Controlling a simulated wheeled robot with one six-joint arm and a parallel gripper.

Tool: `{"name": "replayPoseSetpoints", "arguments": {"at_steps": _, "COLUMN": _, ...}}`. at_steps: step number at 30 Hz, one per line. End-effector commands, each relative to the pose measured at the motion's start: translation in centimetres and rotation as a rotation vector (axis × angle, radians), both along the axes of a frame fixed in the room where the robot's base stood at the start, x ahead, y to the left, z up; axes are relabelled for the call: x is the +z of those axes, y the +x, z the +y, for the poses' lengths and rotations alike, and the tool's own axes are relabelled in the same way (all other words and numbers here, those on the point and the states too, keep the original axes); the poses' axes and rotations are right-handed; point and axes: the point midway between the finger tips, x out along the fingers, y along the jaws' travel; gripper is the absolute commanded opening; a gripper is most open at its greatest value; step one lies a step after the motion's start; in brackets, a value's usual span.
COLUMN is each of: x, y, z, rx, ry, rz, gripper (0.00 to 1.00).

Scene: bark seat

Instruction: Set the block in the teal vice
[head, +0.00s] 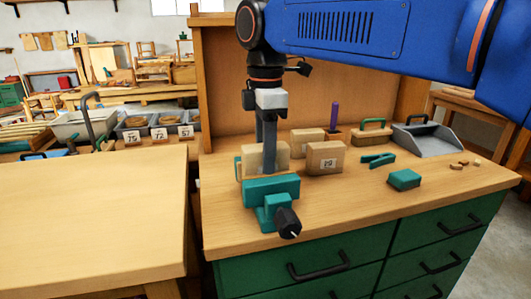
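The teal vice (271,188) stands near the front left corner of the workbench, with its dark handle (288,222) toward me. A pale wooden block (249,160) stands upright just behind the vice's front jaw, with a bit of teal showing at its left. The front jaw hides its lower part, so I cannot tell whether it is seated or clamped. My gripper (268,148) points straight down at the block, its fingers close together at the block's upper part, one in front of its face. It looks shut on the block; the far finger is mostly hidden.
Further right are a teal clamp-like tool (378,160), a teal-topped block (404,179) and a grey dustpan (428,139). The bench's front right is clear.

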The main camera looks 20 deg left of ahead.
Motion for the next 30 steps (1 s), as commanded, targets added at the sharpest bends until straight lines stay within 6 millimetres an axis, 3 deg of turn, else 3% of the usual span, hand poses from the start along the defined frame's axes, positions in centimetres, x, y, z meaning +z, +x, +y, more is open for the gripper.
{"name": "replayPoseSetpoints", "arguments": {"at_steps": 8, "x": -0.6, "y": -0.2, "z": -0.1, "rx": 0.001, "ry": -0.013, "rz": 0.013, "gripper": 0.51}}
{"name": "replayPoseSetpoints", "arguments": {"at_steps": 13, "x": 0.2, "y": -0.2, "z": -0.1, "rx": 0.001, "ry": -0.012, "rz": 0.012, "gripper": 0.51}}
{"name": "replayPoseSetpoints", "arguments": {"at_steps": 30, "x": 10.5, "y": -0.1, "z": 0.0, "rx": 0.001, "ry": -0.006, "rz": 0.006, "gripper": 0.51}}
